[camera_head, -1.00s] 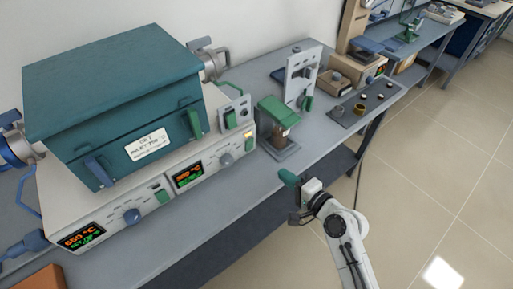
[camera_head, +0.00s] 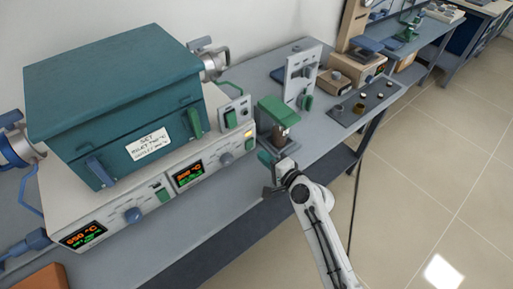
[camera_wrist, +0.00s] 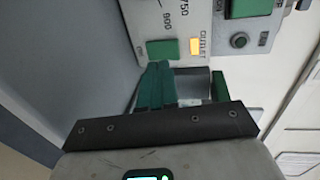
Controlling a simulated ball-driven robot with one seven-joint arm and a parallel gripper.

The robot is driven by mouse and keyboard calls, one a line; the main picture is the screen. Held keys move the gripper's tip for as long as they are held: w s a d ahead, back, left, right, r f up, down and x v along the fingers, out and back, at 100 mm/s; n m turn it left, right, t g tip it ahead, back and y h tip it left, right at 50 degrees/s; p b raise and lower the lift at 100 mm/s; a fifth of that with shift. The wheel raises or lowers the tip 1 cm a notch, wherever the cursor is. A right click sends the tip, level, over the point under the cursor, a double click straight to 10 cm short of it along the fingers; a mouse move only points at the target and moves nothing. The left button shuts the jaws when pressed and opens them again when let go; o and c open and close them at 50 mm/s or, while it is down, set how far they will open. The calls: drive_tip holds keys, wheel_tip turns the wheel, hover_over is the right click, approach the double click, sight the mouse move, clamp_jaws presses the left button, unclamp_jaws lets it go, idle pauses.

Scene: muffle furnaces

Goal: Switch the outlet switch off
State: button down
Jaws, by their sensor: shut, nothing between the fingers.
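The outlet switch is a green rocker (camera_wrist: 162,50) on the pale furnace control panel, beside a glowing amber lamp (camera_wrist: 195,47) and the printed word OUTLET. In the head view the green switch (camera_head: 249,145) is at the panel's right end, below the lamp. My gripper (camera_head: 265,158) is at the bench's front edge, just below and right of that switch. Its green fingers are shut and empty. In the wrist view my gripper (camera_wrist: 158,66) has its fingertips just below the switch; I cannot tell whether they touch it.
The teal furnace (camera_head: 115,105) fills the left of the bench. A pale upright panel (camera_head: 302,78) and a dark tray (camera_head: 350,113) are farther right. The floor in front is clear.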

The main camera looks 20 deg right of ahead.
sight(250, 143)
drive_tip(key=shift+w+a+r+p, duration=0.1)
drive_tip(key=shift+w+a, duration=0.1)
drive_tip(key=shift+w, duration=0.5)
drive_tip(key=shift+w+a+r+p, duration=0.1)
drive_tip(key=shift+w+a, duration=0.15)
drive_tip(key=shift+w, duration=0.4)
drive_tip(key=shift+w+a+p, duration=0.1)
drive_tip(key=shift+w+a, duration=0.1)
drive_tip(key=shift+w, duration=0.5)
drive_tip(key=shift+w+a+r, duration=0.1)
drive_tip(key=shift+w+r, duration=0.05)
drive_tip(key=shift+w, duration=0.2)
